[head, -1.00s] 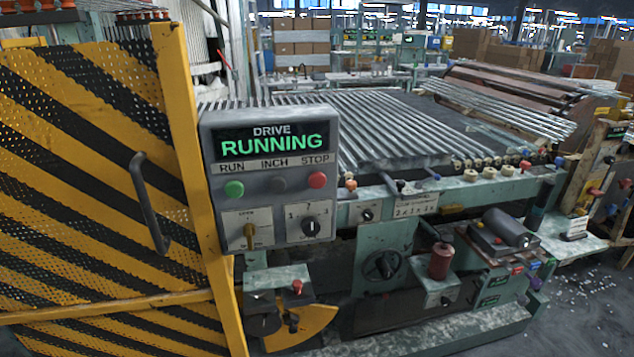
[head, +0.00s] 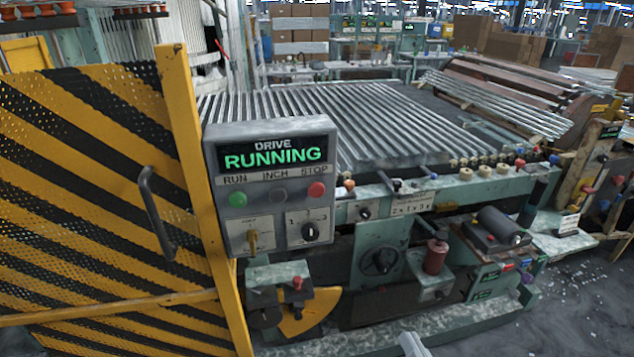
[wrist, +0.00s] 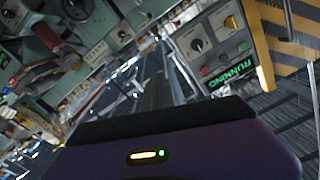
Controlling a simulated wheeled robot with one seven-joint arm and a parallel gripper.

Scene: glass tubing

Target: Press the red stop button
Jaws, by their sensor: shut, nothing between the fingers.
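The red stop button (head: 317,189) is at the right of the button row on the grey drive panel (head: 268,205), under the word STOP. In the head view only a pale grey piece, probably of my arm, shows at the bottom edge.
A green run button (head: 238,199) and a dark inch button (head: 279,195) share the row. Below are a yellow selector (head: 253,240) and a black knob (head: 310,231). A yellow-black striped guard (head: 95,200) stands left of the panel. Glass tubes (head: 330,125) lie behind it.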

